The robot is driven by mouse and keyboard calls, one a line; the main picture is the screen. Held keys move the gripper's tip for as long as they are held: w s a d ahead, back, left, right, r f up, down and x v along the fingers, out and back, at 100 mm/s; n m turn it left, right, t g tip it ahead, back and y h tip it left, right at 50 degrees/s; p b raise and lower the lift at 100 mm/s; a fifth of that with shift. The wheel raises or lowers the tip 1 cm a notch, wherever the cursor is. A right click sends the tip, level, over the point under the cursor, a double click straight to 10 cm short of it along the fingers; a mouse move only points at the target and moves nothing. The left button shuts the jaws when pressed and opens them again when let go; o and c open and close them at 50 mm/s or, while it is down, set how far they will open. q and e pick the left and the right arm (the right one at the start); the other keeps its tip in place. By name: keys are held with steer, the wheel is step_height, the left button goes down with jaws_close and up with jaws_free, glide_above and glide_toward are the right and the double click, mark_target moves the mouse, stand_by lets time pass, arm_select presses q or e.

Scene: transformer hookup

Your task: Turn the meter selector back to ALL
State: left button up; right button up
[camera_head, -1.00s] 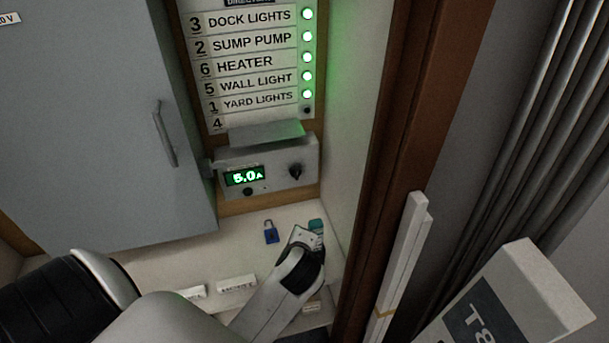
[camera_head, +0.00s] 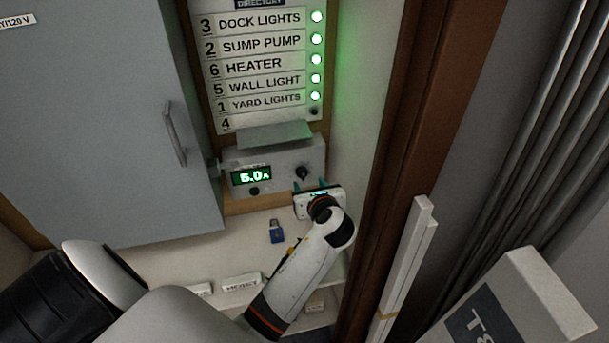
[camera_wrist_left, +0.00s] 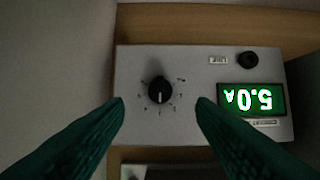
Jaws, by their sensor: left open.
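In the left wrist view the box appears upside down, with the knob (camera_wrist_left: 160,90) left of the display (camera_wrist_left: 251,99). Marks ring the knob, too small to read. My left gripper (camera_head: 311,185) is just below the knob, facing the box. Its teal fingers (camera_wrist_left: 160,108) are open, one on each side of the knob in that view, with nothing between them gripped. My right gripper is not seen.
A blue padlock (camera_head: 277,232) lies on the pale shelf below the meter. A grey cabinet door with a handle (camera_head: 175,134) is at left. A brown post (camera_head: 400,140) and white strips (camera_head: 403,260) stand at right. The directory (camera_head: 260,70) shows several green lamps.

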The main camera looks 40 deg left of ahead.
mark_target(303, 176)
arm_select(q)
steer(key=x, duration=0.6)
steer(key=shift+w+a+f+p, duration=0.15)
steer(key=shift+p, duration=0.2)
steer(key=c, duration=1)
steer(key=shift+o, duration=0.2)
